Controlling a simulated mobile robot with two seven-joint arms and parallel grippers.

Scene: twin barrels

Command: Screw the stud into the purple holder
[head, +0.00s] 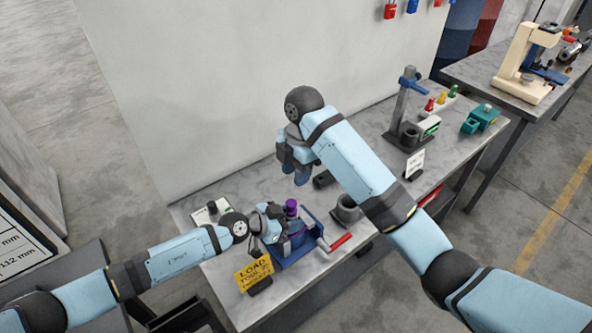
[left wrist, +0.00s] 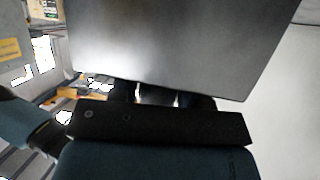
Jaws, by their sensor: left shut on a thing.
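The purple holder (head: 291,205) stands upright in a blue vise (head: 280,260) near the table's front left, its dark purple top showing above my left gripper. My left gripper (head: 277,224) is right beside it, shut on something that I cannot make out. The left wrist view shows a large grey metallic face (left wrist: 180,45) that hides the fingertips. I cannot pick out the stud in either view. My right gripper (head: 296,172) hangs above the table, behind and above the holder; I cannot tell whether its jaws are apart.
A grey cup-like part (head: 347,209) stands close by. A stand (head: 405,108), a white sign (head: 414,163) and a teal device (head: 480,119) occupy the table's far end.

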